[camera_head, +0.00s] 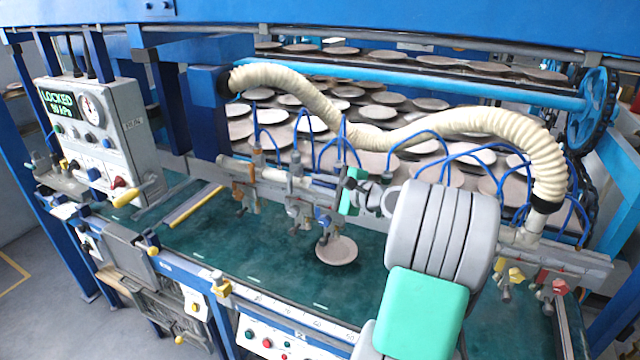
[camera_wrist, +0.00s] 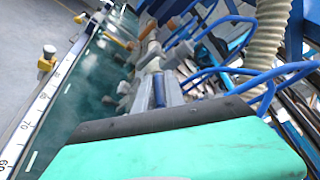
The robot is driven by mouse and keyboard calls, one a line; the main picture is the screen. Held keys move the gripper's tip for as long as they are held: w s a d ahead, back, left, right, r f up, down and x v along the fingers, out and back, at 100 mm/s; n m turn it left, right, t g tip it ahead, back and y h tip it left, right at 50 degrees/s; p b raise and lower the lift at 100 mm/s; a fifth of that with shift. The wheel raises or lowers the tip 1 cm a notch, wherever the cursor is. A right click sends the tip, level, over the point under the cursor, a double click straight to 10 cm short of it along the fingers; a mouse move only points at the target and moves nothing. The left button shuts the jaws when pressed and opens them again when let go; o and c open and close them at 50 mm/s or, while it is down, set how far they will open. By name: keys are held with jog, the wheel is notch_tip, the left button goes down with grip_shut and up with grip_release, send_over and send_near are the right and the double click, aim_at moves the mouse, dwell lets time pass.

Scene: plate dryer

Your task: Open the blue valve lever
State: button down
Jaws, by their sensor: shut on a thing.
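The blue valve lever (camera_head: 322,216) sits on the valve row of the rail, right of the grey middle valve and above the green bed. It also shows in the wrist view (camera_wrist: 158,90) as a small blue piece just beyond the green finger. My gripper (camera_head: 352,190), with green and black fingers, comes in from the right at the lever and is shut on it. The contact itself is mostly hidden by the fingers. In the wrist view, one large green finger with a dark edge fills the bottom.
An orange valve (camera_head: 243,190) stands to the left on the rail. Yellow (camera_head: 513,273) and red (camera_head: 557,287) valves hang at the right. A cream hose (camera_head: 380,138) and blue tubes arch above. A control box (camera_head: 95,135) at left reads LOCKED. A plate (camera_head: 337,251) lies on the green bed.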

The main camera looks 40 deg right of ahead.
aim_at(328, 187)
jog(key=shift+r+g+p, duration=0.15)
jog(key=shift+g+p, duration=0.25)
jog(key=shift+p, duration=0.75)
jog(key=shift+g+h+p, duration=0.3)
jog(key=shift+g+p, duration=0.1)
jog(key=shift+p, duration=0.35)
jog(key=shift+f+n+g+p, duration=0.3)
jog(key=shift+f+p, duration=0.05)
jog(key=shift+p, duration=0.05)
jog(key=shift+s+f+g, duration=0.1)
jog(key=shift+f+g, duration=0.2)
jog(key=shift+f, duration=0.2)
jog(key=c, duration=1.4)
grip_release()
jog(key=shift+d, duration=0.2)
jog(key=shift+c, duration=0.2)
jog(key=shift+r, duration=0.1)
jog(key=shift+h, duration=0.3)
jog(key=b+v, duration=0.2)
jog(key=v, duration=0.5)
jog(key=shift+s, duration=0.15)
jog(key=shift+s+r, duration=0.15)
jog(key=shift+s, duration=0.1)
